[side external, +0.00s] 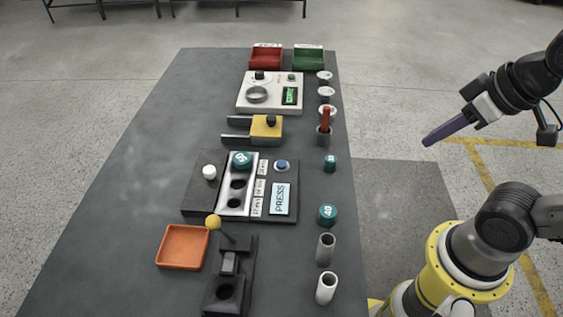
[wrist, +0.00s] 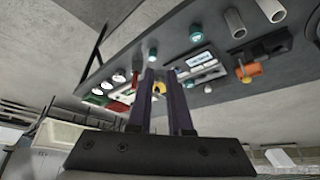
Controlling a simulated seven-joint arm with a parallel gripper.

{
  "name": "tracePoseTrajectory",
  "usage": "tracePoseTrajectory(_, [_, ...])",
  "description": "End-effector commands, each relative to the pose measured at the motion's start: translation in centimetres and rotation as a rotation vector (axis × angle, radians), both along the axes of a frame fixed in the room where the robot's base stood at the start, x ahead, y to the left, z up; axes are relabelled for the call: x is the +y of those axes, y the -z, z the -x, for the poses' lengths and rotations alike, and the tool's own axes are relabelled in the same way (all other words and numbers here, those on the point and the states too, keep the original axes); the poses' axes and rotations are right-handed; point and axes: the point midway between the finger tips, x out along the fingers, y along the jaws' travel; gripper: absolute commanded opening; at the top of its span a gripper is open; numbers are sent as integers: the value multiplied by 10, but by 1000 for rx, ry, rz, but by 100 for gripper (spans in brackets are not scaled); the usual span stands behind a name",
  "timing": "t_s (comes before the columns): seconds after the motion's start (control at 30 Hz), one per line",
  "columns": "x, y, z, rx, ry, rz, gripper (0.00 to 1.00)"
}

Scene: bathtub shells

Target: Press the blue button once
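The panel also holds a white knob (side external: 209,172) and a silver plate with round holes, one filled by a teal piece (side external: 241,160). My gripper (side external: 428,141) is up in the air to the right of the table, well apart from the button. In the wrist view my gripper (wrist: 160,72) shows two dark purple fingers with a gap between them and nothing held. The button is too small to make out surely there.
Along the table's right edge stand teal weights (side external: 327,214), grey and white cylinders (side external: 326,288) and a red-handled tool (side external: 325,120). A yellow block (side external: 266,127), a yellow-knobbed lever (side external: 213,222) and an orange tray (side external: 182,247) surround the panel. The table's left side is bare.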

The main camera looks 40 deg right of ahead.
Motion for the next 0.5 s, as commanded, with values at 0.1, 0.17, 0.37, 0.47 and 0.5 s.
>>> tracePoseTrajectory(0.1, [0,0,0,0,0,0,0])
tracePoseTrajectory(0.17, [0,0,0,0,0,0,0])
tracePoseTrajectory(0.37, [0,0,0,0,0,0,0])
tracePoseTrajectory(0.47, [0,0,0,0,0,0,0])
tracePoseTrajectory(0.5, [0,0,0,0,0,0,0])
